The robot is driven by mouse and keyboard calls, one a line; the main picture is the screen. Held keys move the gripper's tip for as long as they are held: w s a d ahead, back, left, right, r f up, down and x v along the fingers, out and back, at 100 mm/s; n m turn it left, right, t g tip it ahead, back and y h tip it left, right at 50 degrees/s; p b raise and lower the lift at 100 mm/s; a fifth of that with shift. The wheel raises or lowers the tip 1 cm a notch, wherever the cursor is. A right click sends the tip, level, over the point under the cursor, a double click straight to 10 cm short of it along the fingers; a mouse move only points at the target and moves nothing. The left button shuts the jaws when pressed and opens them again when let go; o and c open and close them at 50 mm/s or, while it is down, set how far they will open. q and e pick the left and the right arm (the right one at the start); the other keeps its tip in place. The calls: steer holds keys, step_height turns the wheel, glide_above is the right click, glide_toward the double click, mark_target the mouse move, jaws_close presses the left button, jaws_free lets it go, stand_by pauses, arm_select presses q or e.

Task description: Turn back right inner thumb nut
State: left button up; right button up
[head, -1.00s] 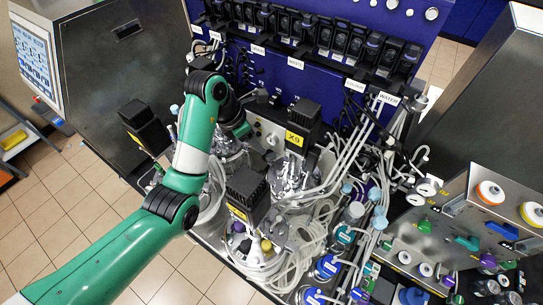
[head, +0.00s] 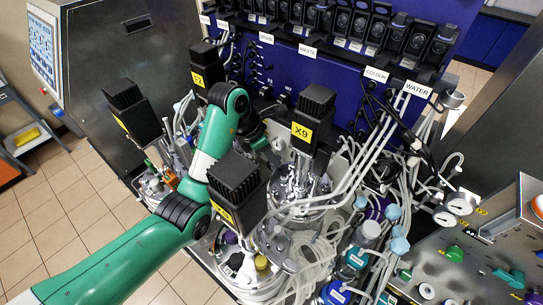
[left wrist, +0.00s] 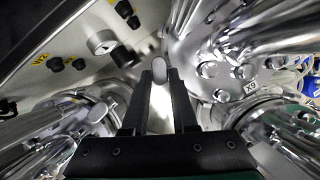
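In the left wrist view a small grey rounded thumb nut (left wrist: 159,67) stands between the two black fingertips of my left gripper (left wrist: 160,76). The fingers flank it on both sides with no clear gap, so they look closed on it. The metal head plate of the X9 vessel (left wrist: 232,85) lies just to the right. In the head view my left arm reaches in from the left, and its wrist (head: 252,130) is behind the arm links, left of the X9 motor (head: 312,122). The fingertips and nut are hidden there. My right gripper is not in view.
Another black motor (head: 238,178) stands in front, and a further one (head: 132,110) to the left. White tubes (head: 355,150) run close on the right. In the wrist view a panel with black knobs (left wrist: 122,55) is at upper left, with shiny vessel parts on both sides.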

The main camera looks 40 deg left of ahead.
arm_select(q)
jaws_close()
